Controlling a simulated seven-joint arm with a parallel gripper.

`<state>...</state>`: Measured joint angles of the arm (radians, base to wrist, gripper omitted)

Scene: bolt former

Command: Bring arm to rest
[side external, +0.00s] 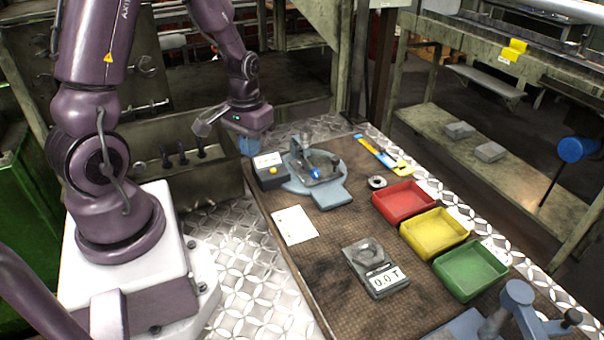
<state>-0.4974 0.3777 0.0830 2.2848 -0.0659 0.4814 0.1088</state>
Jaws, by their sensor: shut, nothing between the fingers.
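My gripper (249,146) hangs at the end of my purple arm, above the far left corner of the workbench. It points down and is shut, with nothing between its fingers. A dark box with a yellow button (271,172) stands just below and to the right of it. The grey-blue bolt former (330,195) with a small blue light stands to the right of that box. My gripper looks apart from both, though the gap is hard to judge from this view.
The workbench (290,275) carries red (404,203), yellow (435,234) and green (470,270) trays along its right side. A scale reading 0.0 (376,268), a white sheet (294,225) and a ring-shaped part (377,182) lie nearer the middle. A blue-handled device (517,296) stands at the front right.

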